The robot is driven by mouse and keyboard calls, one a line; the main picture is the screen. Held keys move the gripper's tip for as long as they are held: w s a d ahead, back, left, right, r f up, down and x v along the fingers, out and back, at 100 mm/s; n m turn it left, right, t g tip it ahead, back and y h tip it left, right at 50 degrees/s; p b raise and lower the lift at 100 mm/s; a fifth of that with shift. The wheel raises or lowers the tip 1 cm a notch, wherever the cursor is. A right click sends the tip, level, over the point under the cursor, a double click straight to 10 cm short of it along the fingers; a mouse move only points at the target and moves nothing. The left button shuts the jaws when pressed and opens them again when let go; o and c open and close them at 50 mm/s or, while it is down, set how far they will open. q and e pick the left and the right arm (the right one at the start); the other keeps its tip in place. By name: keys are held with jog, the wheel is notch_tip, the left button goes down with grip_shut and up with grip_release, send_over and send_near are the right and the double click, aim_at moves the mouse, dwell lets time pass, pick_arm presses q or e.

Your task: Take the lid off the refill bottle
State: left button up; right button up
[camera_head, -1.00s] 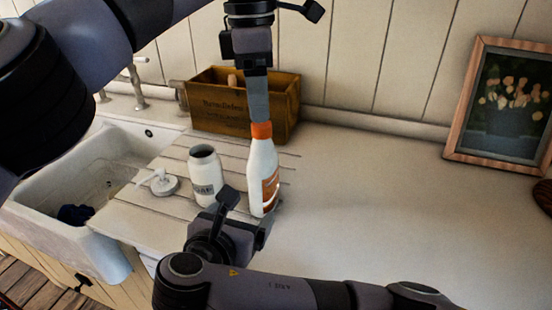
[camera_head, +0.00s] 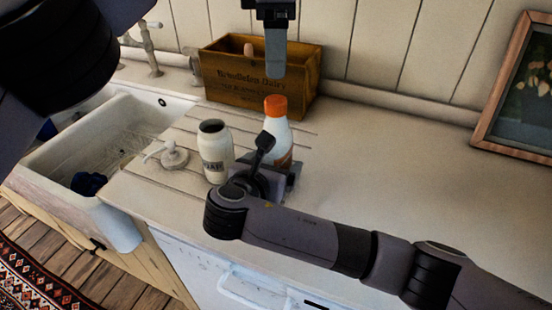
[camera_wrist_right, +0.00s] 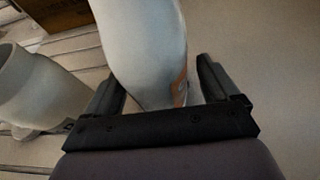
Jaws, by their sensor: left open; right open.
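The white refill bottle (camera_head: 277,135) stands upright on the counter, with its orange lid (camera_head: 275,106) on top. My left gripper (camera_head: 275,68) hangs above the lid, open and empty, with a gap between them. My right gripper (camera_head: 284,172) is low at the near side of the bottle and hides its lower part. In the right wrist view, the bottle (camera_wrist_right: 145,50) stands between the two open fingers of the right gripper (camera_wrist_right: 160,85). There is a clear gap to the right finger.
An open white jar (camera_head: 215,152) stands left of the bottle, with its pump top (camera_head: 173,155) lying beside it. A wooden crate (camera_head: 235,85) is behind. The sink (camera_head: 75,150) is at the left and a framed picture (camera_head: 520,90) at the right. The counter right of the bottle is clear.

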aim_at(276, 100)
jog(key=shift+w, duration=0.1)
grip_shut()
pick_arm(q)
jog(key=m, duration=0.5)
jog(key=shift+m, duration=0.4)
jog(key=m, duration=0.4)
jog(key=shift+m, duration=0.4)
jog(key=m, duration=1.1)
jog(key=shift+m, duration=0.3)
jog(key=shift+f, duration=4.05)
